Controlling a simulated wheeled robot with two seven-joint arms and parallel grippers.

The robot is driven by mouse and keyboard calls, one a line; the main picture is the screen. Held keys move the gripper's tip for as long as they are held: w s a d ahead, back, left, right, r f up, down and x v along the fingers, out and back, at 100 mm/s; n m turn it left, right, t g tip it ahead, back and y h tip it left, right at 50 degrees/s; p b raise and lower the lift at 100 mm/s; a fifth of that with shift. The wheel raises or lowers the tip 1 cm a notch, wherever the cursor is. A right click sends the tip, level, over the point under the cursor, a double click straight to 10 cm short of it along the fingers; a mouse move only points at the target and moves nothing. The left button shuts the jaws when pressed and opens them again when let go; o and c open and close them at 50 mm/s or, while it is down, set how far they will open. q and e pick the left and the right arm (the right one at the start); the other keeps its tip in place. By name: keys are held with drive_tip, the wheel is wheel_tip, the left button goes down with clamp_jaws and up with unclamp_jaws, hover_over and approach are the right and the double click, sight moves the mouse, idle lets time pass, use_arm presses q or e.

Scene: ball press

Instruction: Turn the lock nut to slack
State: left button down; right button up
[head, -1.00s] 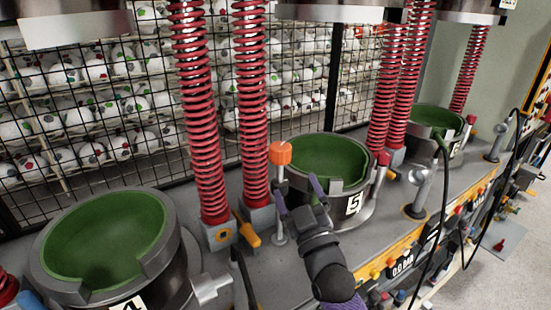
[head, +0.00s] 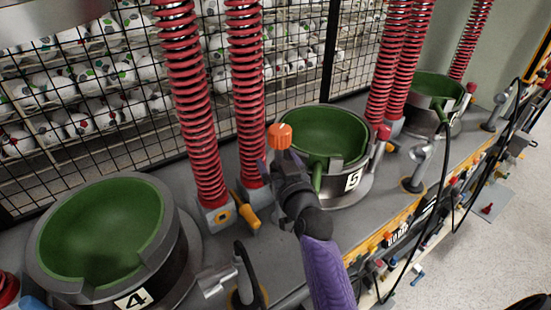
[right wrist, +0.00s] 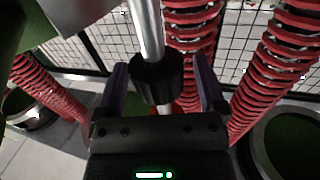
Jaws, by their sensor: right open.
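An orange ribbed knob (head: 280,136) tops a thin upright post left of the green-lined cup marked 5 (head: 327,137). My right gripper (head: 284,160) is at this post just below the knob, and it hides most of the post. In the right wrist view, the bright metal rod (right wrist: 148,30) carries a black collar (right wrist: 157,78), which looks like the lock nut. My right gripper (right wrist: 160,88) is open, one finger on each side of the collar, with a gap visible on both sides. My left gripper is not in view.
Red springs (head: 188,105) stand close behind and left of the gripper. A yellow handle (head: 247,212) sits at their foot. The cup marked 4 (head: 170,265) is at the left. A metal lever (head: 424,155) and black hoses are at the right.

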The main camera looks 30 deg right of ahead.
drive_tip(key=shift+w, duration=0.55)
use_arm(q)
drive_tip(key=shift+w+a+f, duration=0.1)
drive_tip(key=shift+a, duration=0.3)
use_arm(e)
drive_tip(key=shift+w+d, duration=0.1)
